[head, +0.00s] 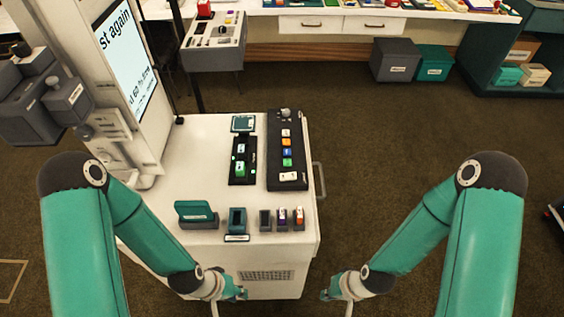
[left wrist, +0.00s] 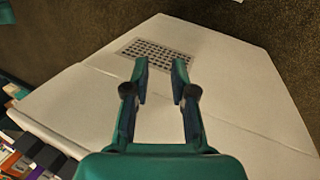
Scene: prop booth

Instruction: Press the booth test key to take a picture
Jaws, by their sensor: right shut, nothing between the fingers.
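The booth (head: 88,60) stands at the left with a lit screen (head: 128,58) showing partly cut-off text. On the white cabinet top beside it lies a black panel (head: 272,172) with a knob and a column of coloured keys. A second black panel (head: 242,177) with green and white pieces lies to its left. I cannot read which key is the test key. My left gripper (head: 241,293) is open and empty, low by the cabinet's front; the left wrist view shows its parted fingers (left wrist: 160,66) before the vent grille. My right gripper (head: 326,294) is shut and empty, right of the cabinet's lower front.
A green card stand (head: 195,211) and small holders (head: 237,220) line the cabinet top's near edge. A handle (head: 319,180) sticks out at its right side. A grey device (head: 213,45) stands behind. Bins (head: 395,60) stand far back.

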